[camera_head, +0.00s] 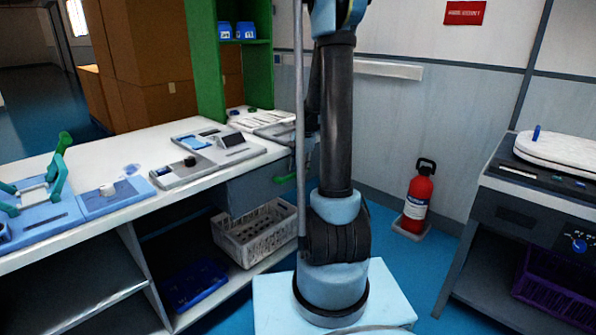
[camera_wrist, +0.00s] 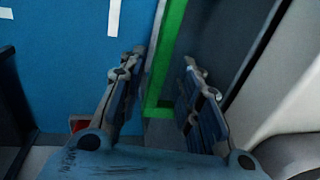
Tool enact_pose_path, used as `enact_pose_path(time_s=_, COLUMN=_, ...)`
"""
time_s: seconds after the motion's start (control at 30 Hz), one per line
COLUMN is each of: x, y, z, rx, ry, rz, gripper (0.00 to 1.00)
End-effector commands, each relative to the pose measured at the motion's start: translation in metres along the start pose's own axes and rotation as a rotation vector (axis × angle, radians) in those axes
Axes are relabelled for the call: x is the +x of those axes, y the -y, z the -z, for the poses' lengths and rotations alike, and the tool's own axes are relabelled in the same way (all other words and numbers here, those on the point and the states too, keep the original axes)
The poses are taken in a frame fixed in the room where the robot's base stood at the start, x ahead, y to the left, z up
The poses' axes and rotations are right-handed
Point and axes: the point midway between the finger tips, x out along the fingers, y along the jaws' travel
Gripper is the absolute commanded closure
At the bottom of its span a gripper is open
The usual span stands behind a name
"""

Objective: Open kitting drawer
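The kitting drawer (camera_head: 252,190) is the grey-blue front under the right end of the white workbench, and it looks shut. Its green handle (camera_head: 285,179) shows just left of my arm. In the wrist view, the green handle (camera_wrist: 168,55) runs as a long bar between my two fingers. My gripper (camera_wrist: 161,72) is open, with one finger on each side of the bar. Gaps show beside the bar, and I cannot tell whether either finger touches it. In the head view my arm hides most of the gripper.
A grey crate (camera_head: 255,235) and a blue tray (camera_head: 194,284) sit below the worktop (camera_head: 120,160). A red fire extinguisher (camera_head: 418,197) stands by the wall. A dark bench (camera_head: 530,210) stands at the right. Blue floor (camera_head: 440,262) is free between.

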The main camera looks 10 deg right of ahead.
Motion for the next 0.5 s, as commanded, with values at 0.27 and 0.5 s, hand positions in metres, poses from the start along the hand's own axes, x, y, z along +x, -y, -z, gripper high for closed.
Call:
enact_pose_path(time_s=0.27, x=0.0102, y=-0.0001, z=-0.0003, rx=0.000, ry=0.000, rz=0.000, gripper=0.69)
enact_pose_path(time_s=0.5, x=0.0102, y=-0.0001, z=-0.0003, rx=0.000, ry=0.000, rz=0.000, gripper=0.73)
